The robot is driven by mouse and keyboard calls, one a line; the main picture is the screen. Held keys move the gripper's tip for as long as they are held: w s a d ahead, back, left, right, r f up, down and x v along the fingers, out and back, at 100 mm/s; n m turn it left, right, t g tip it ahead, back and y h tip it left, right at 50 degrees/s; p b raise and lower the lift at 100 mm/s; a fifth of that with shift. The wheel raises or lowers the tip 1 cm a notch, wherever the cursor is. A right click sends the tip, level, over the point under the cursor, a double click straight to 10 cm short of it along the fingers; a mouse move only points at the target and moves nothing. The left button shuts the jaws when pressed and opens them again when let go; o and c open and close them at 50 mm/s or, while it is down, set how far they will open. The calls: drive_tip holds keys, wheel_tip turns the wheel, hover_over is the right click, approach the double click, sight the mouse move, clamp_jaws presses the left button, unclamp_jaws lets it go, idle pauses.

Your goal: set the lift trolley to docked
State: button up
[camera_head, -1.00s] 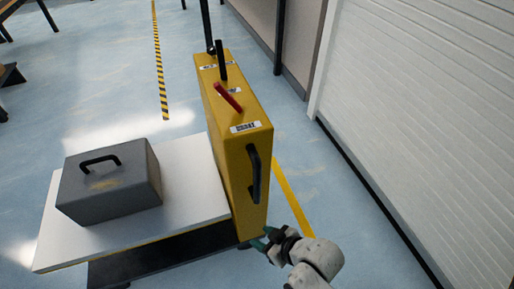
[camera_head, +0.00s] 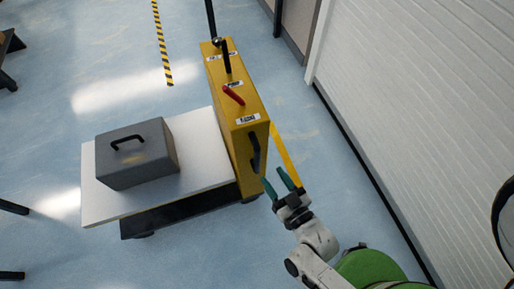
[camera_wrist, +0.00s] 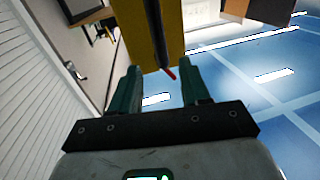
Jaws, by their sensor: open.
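The lift trolley has a yellow upright housing (camera_head: 238,105) and a white platform (camera_head: 205,170) low over a dark base. On the housing's top are a red lever (camera_head: 233,95), black levers and small labels. A black handle (camera_head: 255,152) is on its near end face. My gripper (camera_head: 277,182) is open and empty, just in front of and below that handle, apart from it as far as I can tell. In the wrist view the green fingers (camera_wrist: 161,88) point at the yellow housing (camera_wrist: 140,35), with the dark handle bar (camera_wrist: 161,35) between them and the red lever tip (camera_wrist: 170,73) beyond.
A grey case (camera_head: 137,155) with a black handle sits on the platform. A white ribbed wall (camera_head: 415,110) runs along the right. A yellow floor line (camera_head: 287,155) passes beside the housing, and a striped line (camera_head: 162,45) lies farther back. Floor to the left is mostly clear.

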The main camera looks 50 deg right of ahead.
sight(259, 157)
drive_tip(key=p+x, duration=0.1)
drive_tip(key=x, duration=0.9)
clamp_jaws()
idle(0.4)
